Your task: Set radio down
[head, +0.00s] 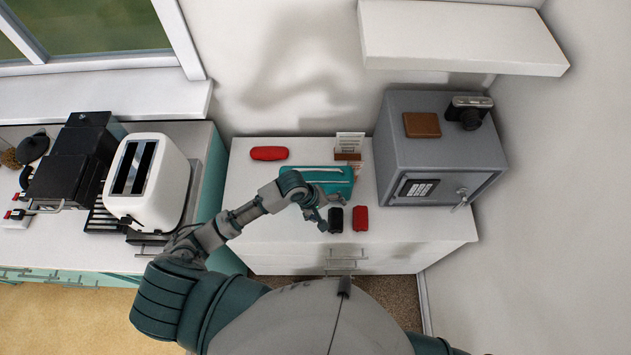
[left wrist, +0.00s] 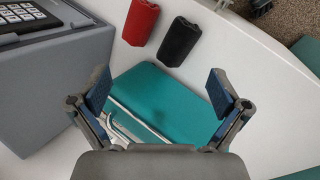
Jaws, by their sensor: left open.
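The teal radio (head: 330,176) with a pale handle rests on the white cabinet top, near the wall. It also shows in the left wrist view (left wrist: 170,98), where its body lies between and beyond my open fingers. My left gripper (head: 328,212) is open and at the near side of the radio, partly covering it in the head view. In the left wrist view, my left gripper (left wrist: 161,92) has one finger towards each side of the radio, with nothing pinched between the pads. Contact with the radio cannot be told. My right gripper is not in view.
A black case (head: 335,220) and a red case (head: 360,218) lie in front of the radio. Another red case (head: 269,153) lies at the back left. A card holder (head: 348,152) stands behind, and a grey safe (head: 440,150) to the right. The cabinet top (head: 250,205) is clear at left.

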